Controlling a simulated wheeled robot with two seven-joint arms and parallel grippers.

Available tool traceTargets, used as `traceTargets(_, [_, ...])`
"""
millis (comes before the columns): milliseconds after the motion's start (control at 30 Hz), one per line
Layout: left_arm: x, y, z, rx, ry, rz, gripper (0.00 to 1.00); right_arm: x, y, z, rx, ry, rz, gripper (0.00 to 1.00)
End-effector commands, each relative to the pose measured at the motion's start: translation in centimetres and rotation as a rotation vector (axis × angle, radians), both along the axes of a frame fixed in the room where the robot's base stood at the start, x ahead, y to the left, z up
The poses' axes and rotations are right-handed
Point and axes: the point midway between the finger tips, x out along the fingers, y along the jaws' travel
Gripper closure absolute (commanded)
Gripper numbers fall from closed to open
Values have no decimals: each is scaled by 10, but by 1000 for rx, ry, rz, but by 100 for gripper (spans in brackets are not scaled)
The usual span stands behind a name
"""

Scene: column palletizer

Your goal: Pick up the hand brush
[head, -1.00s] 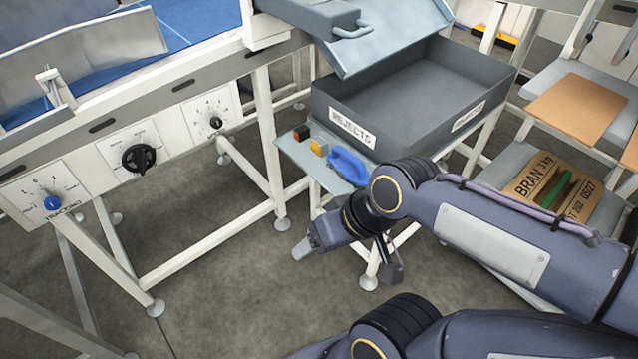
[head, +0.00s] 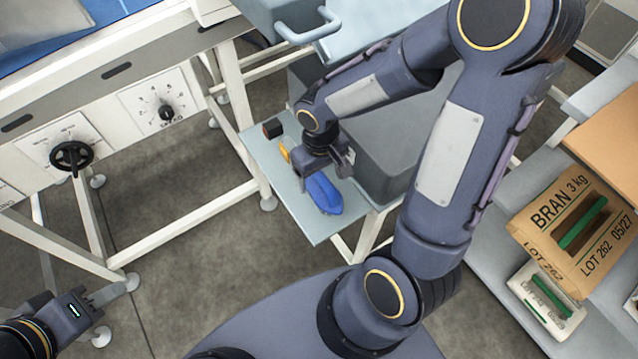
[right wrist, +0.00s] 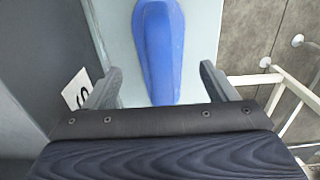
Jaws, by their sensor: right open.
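The blue hand brush (head: 324,196) lies on a small pale side shelf beside the grey rejects bin. My right gripper (head: 327,170) is over the shelf at the brush's far end, pointing down. In the right wrist view the brush (right wrist: 160,50) runs lengthwise between the two spread fingers of my right gripper (right wrist: 160,86). The fingers are apart from its sides, and the gripper is empty. The brush's underside is hidden. My left gripper (head: 112,310) is low at the left over the floor, its fingers apart with nothing between them.
A yellow block (head: 285,151) and a dark orange-ended block (head: 272,129) sit on the shelf (head: 316,232) near the brush. The rejects bin (head: 385,160) stands close on the right. A white-framed conveyor (head: 125,75) is at left. Bran sacks (head: 545,215) lie at right.

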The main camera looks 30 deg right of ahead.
Motion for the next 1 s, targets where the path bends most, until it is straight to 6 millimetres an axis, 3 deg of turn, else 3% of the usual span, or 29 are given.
traceTargets(200, [0,0,-4,0,0,0,64,1,2,-32,0,3,0,21])
traceTargets(500, [0,0,-4,0,0,0,64,2,2,-35,0,0,-1,21])
traceTargets(900, [0,0,-4,0,0,0,64,2,2,-35,0,0,-1,72])
traceTargets(1000, [0,0,-4,0,0,0,64,2,2,-35,0,0,-1,73])
